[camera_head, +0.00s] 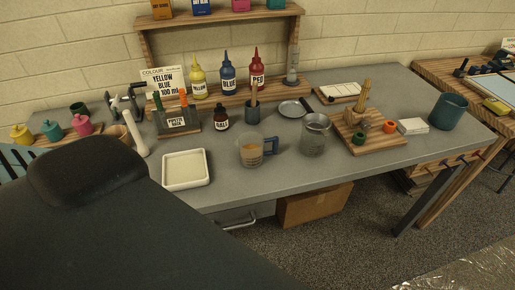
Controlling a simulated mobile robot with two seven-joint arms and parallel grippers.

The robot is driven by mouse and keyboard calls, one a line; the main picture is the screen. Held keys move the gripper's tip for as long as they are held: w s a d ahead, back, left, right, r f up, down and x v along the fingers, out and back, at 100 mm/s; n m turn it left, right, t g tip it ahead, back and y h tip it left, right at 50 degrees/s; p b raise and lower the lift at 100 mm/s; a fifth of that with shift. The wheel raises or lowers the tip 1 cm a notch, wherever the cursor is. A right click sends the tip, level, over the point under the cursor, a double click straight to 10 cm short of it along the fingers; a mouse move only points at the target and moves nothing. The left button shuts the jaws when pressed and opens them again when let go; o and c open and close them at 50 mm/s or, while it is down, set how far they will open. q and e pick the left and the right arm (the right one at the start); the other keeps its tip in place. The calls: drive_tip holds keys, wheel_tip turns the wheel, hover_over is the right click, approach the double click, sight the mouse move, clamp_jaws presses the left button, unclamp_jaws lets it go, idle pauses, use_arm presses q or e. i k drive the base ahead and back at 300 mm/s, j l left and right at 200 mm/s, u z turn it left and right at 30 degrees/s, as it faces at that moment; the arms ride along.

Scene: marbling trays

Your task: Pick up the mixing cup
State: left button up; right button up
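A see-through cup (250,153) with a blue-grey handle on its right side stands upright near the front edge of the grey table; it looks like the mixing cup. Something brownish shows inside it, but I cannot tell what. Neither of my grippers is in view, and nothing is seen holding the cup.
A white tray (186,183) lies left of the cup on the grey table (235,186). Behind are a dark pot with a stick (253,115), a small dark bottle (221,118) and colour bottles (228,78). A wooden board (383,145) is at right. Bare table lies front right.

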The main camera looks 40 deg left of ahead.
sight(250, 145)
drive_tip(key=l+u, duration=0.15)
drive_tip(key=u, duration=0.2)
drive_tip(key=l+u, duration=0.2)
drive_tip(key=u, duration=0.15)
drive_tip(key=l+u, duration=0.4)
drive_tip(key=l, duration=0.5)
drive_tip(key=k+l, duration=0.1)
drive_tip(key=l, duration=0.4)
drive_tip(key=k+l, duration=0.1)
drive_tip(key=l, duration=0.4)
drive_tip(key=l+u, duration=0.1)
drive_tip(key=l, duration=0.4)
drive_tip(key=i+j, duration=0.3)
